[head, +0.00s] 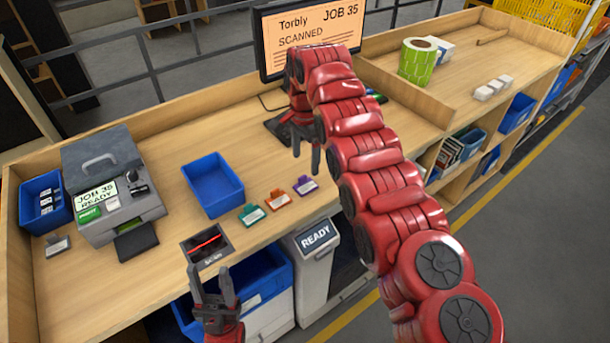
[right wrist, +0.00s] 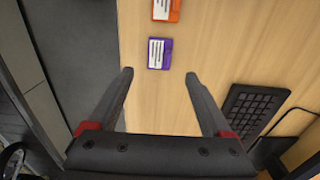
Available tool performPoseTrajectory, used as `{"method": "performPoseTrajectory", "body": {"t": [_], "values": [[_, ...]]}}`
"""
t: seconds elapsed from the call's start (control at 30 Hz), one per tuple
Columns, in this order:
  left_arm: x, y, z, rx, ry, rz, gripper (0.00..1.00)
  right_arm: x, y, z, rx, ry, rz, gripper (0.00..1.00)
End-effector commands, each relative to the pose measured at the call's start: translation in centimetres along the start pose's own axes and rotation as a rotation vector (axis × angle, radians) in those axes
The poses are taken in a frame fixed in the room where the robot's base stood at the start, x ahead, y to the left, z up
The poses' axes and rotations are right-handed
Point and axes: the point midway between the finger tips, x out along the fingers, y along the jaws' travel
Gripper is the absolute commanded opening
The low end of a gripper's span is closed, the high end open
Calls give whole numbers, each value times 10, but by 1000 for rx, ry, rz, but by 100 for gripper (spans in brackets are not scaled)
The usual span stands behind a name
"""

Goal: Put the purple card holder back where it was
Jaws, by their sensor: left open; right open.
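The purple card holder (head: 305,185) lies on the wooden bench, at the right end of a short row with an orange card holder (head: 278,198) and a green card holder (head: 252,214). The purple one, with its white label, also shows in the right wrist view (right wrist: 160,54), just beyond the fingertips and between their lines. My right gripper (head: 306,158) is open and empty, pointing down above the bench near the purple holder; it also shows in the right wrist view (right wrist: 159,74). My left gripper (head: 209,272) is open and empty at the bench's front edge, near the scan pad.
A blue tray (head: 213,184) stands behind the row. The scan pad (head: 206,246) with a red line lies to the left. A printer (head: 108,190) stands further left. The monitor (head: 310,32) reads "Torbly JOB 35 SCANNED". A keyboard (right wrist: 252,115) lies right of my right gripper.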

Motion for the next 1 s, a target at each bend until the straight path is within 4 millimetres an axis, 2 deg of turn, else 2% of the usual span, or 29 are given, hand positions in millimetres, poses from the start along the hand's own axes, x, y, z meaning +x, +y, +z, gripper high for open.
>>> {"method": "performPoseTrajectory", "body": {"t": [0.1,0.2,0.37,0.83,0.93,1.0], "values": [[-3,0,0,0,0,0,50,-16,0,2,-2,-3,-3,84],[16,-1,-3,0,1,0,50,-34,0,2,-1,-3,0,84],[20,-1,-4,0,0,0,50,-40,0,1,-1,-3,-2,84],[20,-1,-3,0,0,0,50,-39,0,1,-1,-3,-1,84],[30,-2,-5,0,0,0,50,-50,0,1,-1,-3,-1,84],[46,-2,-8,0,0,0,50,-65,0,1,-1,-3,-2,84]]}}
